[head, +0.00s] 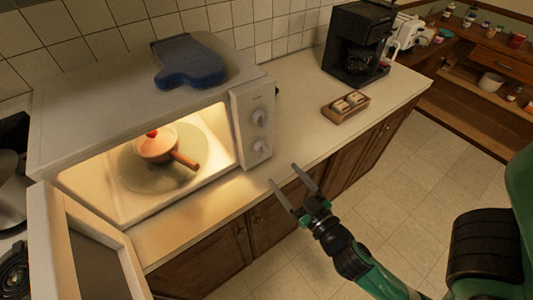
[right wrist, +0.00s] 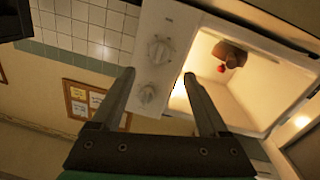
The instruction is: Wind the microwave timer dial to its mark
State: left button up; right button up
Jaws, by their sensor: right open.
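The white microwave (head: 85,115) stands on the counter with its door (head: 75,240) swung open and its inside lit. Its control panel at the right carries two dials, an upper dial (head: 258,117) and a lower dial (head: 260,147). In the right wrist view the panel shows both dials, one larger (right wrist: 160,49) and one nearer my fingers (right wrist: 148,94). My right gripper (head: 287,178) is open and empty, in front of and below the panel, apart from the dials. A pot with a wooden handle (head: 157,146) sits inside on the round plate. My left gripper is not in view.
A blue oven mitt (head: 190,65) lies on top of the microwave. A black coffee maker (head: 357,45) and a small wooden tray (head: 337,117) with items stand on the counter to the right. The counter front beside the panel is clear.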

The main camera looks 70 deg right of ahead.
aim_at(265, 151)
jog(key=p+x, duration=0.2)
jog(key=x, duration=0.8)
jog(key=shift+w+d+r+p, duration=0.1)
jog(key=shift+p, duration=0.3)
jog(key=shift+c, duration=0.3)
grip_shut()
